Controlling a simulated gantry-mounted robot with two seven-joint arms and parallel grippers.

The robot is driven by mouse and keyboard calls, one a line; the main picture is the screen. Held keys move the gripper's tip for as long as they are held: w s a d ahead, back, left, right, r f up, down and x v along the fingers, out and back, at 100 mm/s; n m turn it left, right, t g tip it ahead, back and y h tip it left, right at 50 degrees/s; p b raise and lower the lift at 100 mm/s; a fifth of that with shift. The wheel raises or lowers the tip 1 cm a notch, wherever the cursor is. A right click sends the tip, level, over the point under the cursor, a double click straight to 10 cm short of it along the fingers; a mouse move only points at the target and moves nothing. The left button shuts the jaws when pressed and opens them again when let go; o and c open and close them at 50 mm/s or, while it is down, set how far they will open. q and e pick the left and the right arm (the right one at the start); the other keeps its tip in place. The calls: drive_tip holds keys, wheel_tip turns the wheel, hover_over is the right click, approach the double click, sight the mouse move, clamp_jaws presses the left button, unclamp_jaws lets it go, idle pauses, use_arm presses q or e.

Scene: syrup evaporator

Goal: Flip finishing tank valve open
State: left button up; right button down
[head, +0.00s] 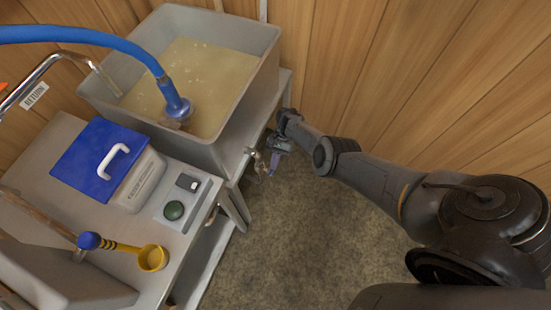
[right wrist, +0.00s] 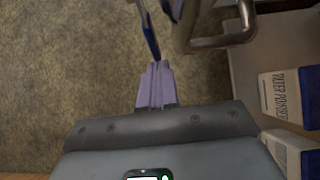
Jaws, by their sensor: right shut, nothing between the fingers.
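The grey finishing tank (head: 215,150) holds yellowish liquid and stands on a metal stand at the top of the head view. Its small metal valve (head: 252,153) sticks out low on the tank's right side. In the right wrist view a metal valve body (right wrist: 184,30) shows at the top, with a narrow blue lever (right wrist: 149,36) beside it. My right gripper (head: 271,170) is just right of the valve. Its purple fingers (right wrist: 156,68) are shut and empty, with their tips close to the lever's end; I cannot tell if they touch. My left gripper is not in view.
A blue hose (head: 100,39) runs into the tank. White labelled packages (right wrist: 290,98) show in the wrist view. The floor (head: 290,240) is clear.

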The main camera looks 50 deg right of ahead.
drive_tip(key=shift+x, duration=1.35)
drive_tip(key=shift+a+r, duration=0.15)
drive_tip(key=shift+a, duration=0.05)
drive_tip(key=shift+d, duration=0.15)
drive_tip(key=w+d+b, duration=0.4)
drive_tip(key=d+b, duration=0.8)
drive_tip(key=shift+w+d, duration=0.4)
